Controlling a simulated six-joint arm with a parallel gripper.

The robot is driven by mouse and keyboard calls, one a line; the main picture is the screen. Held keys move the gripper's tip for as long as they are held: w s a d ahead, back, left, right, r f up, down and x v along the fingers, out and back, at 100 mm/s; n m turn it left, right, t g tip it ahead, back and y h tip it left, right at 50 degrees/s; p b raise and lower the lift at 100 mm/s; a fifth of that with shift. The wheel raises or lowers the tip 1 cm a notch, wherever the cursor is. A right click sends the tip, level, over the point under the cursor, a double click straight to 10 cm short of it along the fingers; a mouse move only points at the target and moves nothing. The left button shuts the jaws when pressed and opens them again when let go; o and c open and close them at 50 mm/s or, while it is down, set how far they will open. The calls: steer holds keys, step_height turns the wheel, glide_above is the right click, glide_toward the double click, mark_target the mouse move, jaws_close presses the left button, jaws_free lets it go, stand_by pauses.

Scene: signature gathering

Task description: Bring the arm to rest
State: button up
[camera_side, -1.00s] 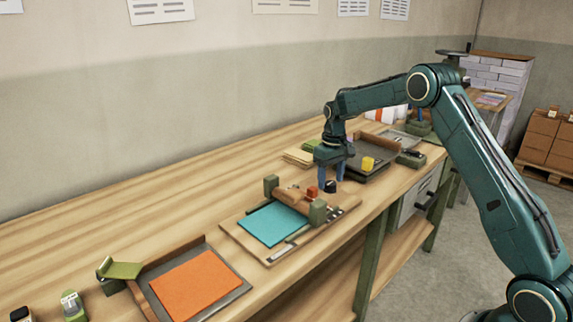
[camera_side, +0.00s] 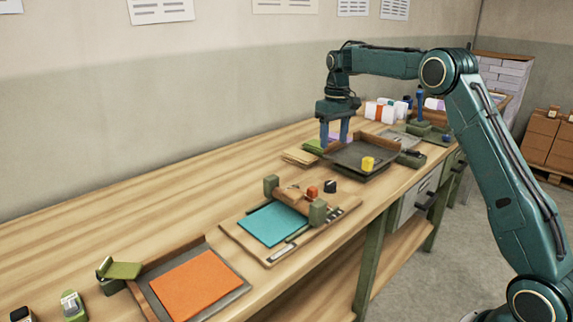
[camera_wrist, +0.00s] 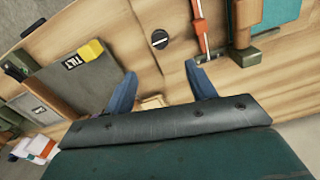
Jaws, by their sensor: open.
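My teal arm ends in my gripper (camera_side: 334,133), which hangs above the bench with its blue fingers pointing down.
A board with a teal sheet (camera_side: 270,223) and wooden roller stands mid-bench. An orange sheet (camera_side: 196,283) lies in a tray at the front. A yellow block (camera_side: 368,163) sits on the dark tray. A black round knob (camera_side: 330,186) stands nearby.

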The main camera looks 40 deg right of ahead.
steer(key=shift+r, duration=0.25)
steer(key=s+a+r+t, duration=0.1)
steer(key=s+a+r, duration=0.45)
steer(key=s, duration=0.25)
steer(key=s+a+r+t, duration=0.2)
steer(key=s+a+r, duration=0.3)
steer(key=s+a, duration=0.25)
steer(key=s+a+f+n+t, duration=0.1)
steer(key=s+a+f, duration=0.1)
steer(key=s, duration=0.8)
steer(key=s+a+f+t, duration=0.1)
steer(key=s+a+f, duration=0.2)
steer(key=s, duration=0.7)
steer(key=shift+s+a+f+n+t, duration=0.3)
steer(key=shift+f+n, duration=0.1)
steer(key=shift+f, duration=0.15)
